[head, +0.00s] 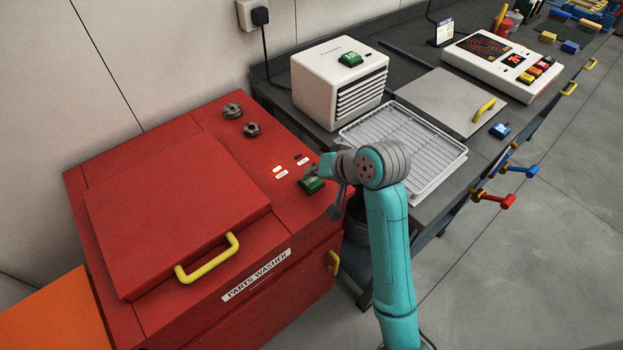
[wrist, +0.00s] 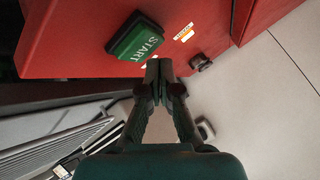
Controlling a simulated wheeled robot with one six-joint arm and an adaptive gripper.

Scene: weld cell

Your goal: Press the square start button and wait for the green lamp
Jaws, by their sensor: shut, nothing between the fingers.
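The green square START button (head: 312,185) sits on the top of the red parts washer (head: 165,195), near its right front corner. In the wrist view, the START button (wrist: 137,38) is at the upper left with its label readable. My gripper (head: 320,168) is over the washer top beside the button. In the wrist view, my gripper (wrist: 158,68) is shut and empty, its tips below and right of the button; I cannot tell their height above the panel. Behind the button, one small lamp (head: 277,169) glows bright reddish-white, and another lamp (head: 298,156) looks dark.
Two dark knobs (head: 242,120) stand on the washer top. A yellow handle (head: 208,259) is on its lid. On the bench at right are a white vented box (head: 340,80) with its own green button (head: 350,59), a wire tray (head: 405,148) and a white control panel (head: 500,66).

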